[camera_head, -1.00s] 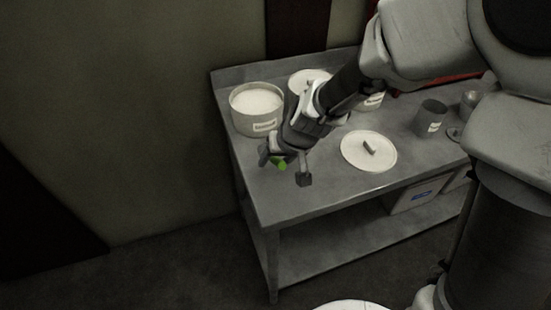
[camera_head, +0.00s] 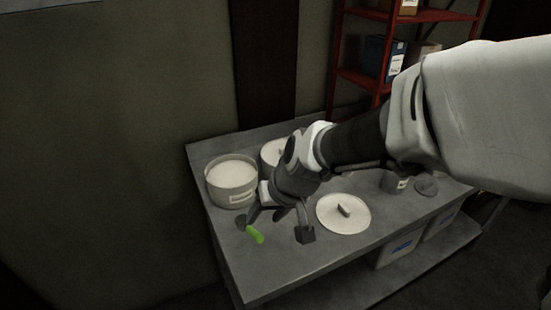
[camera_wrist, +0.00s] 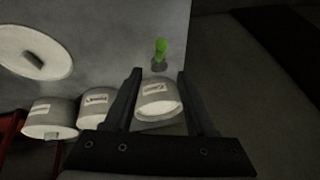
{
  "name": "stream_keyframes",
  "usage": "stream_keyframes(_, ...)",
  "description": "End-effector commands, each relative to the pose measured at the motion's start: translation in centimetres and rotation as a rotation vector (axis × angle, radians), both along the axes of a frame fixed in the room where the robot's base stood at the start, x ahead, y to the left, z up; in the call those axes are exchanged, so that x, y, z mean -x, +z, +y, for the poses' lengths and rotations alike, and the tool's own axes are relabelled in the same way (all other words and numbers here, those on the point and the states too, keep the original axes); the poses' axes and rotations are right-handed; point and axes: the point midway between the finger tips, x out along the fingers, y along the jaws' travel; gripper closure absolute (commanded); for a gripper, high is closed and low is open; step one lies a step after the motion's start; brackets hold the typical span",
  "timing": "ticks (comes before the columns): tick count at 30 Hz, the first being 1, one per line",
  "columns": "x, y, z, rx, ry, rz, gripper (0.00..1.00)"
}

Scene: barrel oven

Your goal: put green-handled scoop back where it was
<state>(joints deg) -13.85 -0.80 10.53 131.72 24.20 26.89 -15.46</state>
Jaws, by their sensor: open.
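The green-handled scoop (camera_head: 255,235) lies on the metal table (camera_head: 262,283) near its left end. Its green handle points toward the front edge, and its dark scoop end is partly hidden by my gripper in the head view. In the wrist view the scoop (camera_wrist: 160,52) shows beyond my fingertips. My gripper (camera_head: 279,226) is open and empty above the table, with the scoop close by its left finger in the head view. In the wrist view the open fingers (camera_wrist: 157,76) frame an open white-filled pot (camera_wrist: 157,100).
The open pot (camera_head: 231,183) stands behind the scoop at the back left. A round white lid (camera_head: 343,213) lies right of my gripper. Another pot (camera_head: 274,155) is partly behind my arm. A red shelf (camera_head: 366,80) stands behind. The table's front left is clear.

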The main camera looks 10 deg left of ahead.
Motion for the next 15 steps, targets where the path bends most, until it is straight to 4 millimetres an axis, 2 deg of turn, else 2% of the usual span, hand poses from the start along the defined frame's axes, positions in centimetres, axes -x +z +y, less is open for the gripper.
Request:
stream_keyframes(5, 0.4, 1.2, -0.7, 0.003, -0.003, -0.004, 0.44)
stream_keyframes(8, 0.7, 2.2, -2.1, 0.013, -0.023, -0.016, 0.44)
stream_keyframes(11, 1.6, 4.0, -4.7, 0.036, -0.062, -0.038, 0.44)
stream_keyframes(15, 3.8, 6.7, -9.6, 0.08, -0.144, -0.071, 0.44)
